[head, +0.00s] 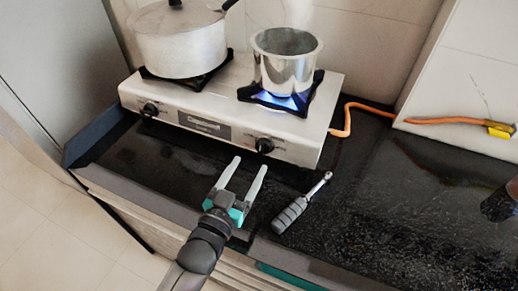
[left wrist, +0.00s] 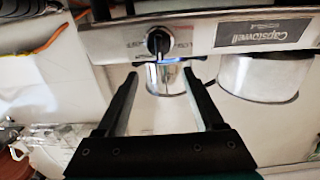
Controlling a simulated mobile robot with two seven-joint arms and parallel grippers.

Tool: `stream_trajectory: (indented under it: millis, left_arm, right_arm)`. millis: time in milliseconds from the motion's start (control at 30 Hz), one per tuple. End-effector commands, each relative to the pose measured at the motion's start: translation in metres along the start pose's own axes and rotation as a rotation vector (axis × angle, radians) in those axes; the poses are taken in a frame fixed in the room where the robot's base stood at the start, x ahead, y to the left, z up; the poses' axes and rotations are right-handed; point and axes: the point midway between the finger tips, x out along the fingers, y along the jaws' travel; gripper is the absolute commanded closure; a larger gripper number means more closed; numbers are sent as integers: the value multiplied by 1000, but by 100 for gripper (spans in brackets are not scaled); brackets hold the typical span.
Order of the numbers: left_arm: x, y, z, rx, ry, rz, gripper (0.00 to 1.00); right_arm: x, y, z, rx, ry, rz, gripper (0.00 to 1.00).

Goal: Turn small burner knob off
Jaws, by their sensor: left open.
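The small burner knob (head: 264,146) is black and sits at the right end of the steel stove's front panel. It also shows near the top centre of the left wrist view (left wrist: 158,42). A blue flame (head: 291,101) burns under the small steel pot (head: 287,66) on the burner behind it. My left gripper (head: 250,163) is open and empty in front of the stove, its fingers pointing at the knob. In the left wrist view the knob lies just beyond and between the two fingertips (left wrist: 160,75), apart from them. My right gripper is not in view.
A second knob (head: 149,110) and a large lidded pot (head: 179,42) are at the stove's left. A grey-handled tool (head: 301,203) lies on the black counter, right of my left gripper. An orange hose (head: 345,120) runs off right. The counter's right side is mostly clear.

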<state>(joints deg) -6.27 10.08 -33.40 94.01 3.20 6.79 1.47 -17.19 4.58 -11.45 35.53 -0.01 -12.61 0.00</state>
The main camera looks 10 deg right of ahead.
Motion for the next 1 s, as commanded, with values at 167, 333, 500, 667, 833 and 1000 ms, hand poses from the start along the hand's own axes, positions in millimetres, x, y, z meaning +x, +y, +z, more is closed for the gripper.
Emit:
stream_trajectory:
  millis: [167,333,500,667,833,1000]
  left_arm:
    - [35,0,0,0,3,-1,31]
    - [59,0,0,0,3,-1,31]
    - [71,0,0,-1,0,0,31]
    - [74,0,0,0,0,0,31]
    - [74,0,0,0,0,0,31]
    - [74,0,0,0,0,-1,48]
  right_arm:
    - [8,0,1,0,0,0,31]
    - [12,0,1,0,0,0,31]
    - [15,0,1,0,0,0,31]
    - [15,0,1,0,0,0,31]
    - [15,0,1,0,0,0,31]
    - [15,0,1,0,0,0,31]
